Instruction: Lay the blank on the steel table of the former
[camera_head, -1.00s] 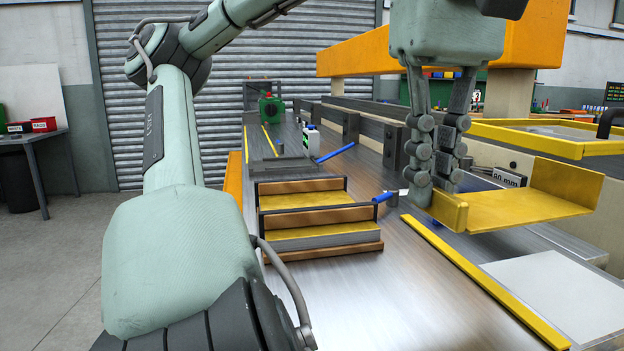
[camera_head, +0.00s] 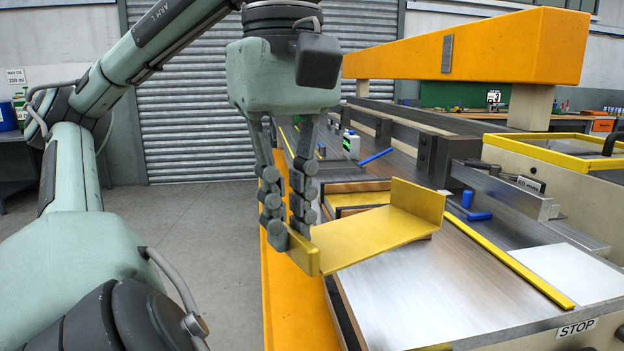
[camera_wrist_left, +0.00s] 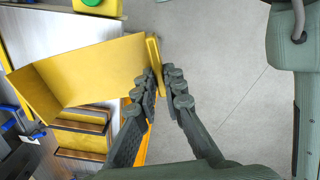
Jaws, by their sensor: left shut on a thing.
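The blank (camera_head: 380,237) is a gold-coloured metal sheet with an upturned flange at each of two opposite ends. My left gripper (camera_head: 288,232) is shut on its near left flange and holds it in the air over the left edge of the steel table (camera_head: 420,300). In the left wrist view the blank (camera_wrist_left: 85,75) extends left from the fingers (camera_wrist_left: 160,85), with grey floor to the right. It hides part of the racks behind it. My right gripper is not in view.
Wooden racks with gold sheets (camera_head: 360,190) stand behind the blank. A yellow strip (camera_head: 500,255) crosses the table, with a pale flat sheet (camera_head: 568,272) to its right. Blue handles (camera_head: 467,200) and the former's orange beam (camera_head: 470,50) are further back. Bare steel lies in front.

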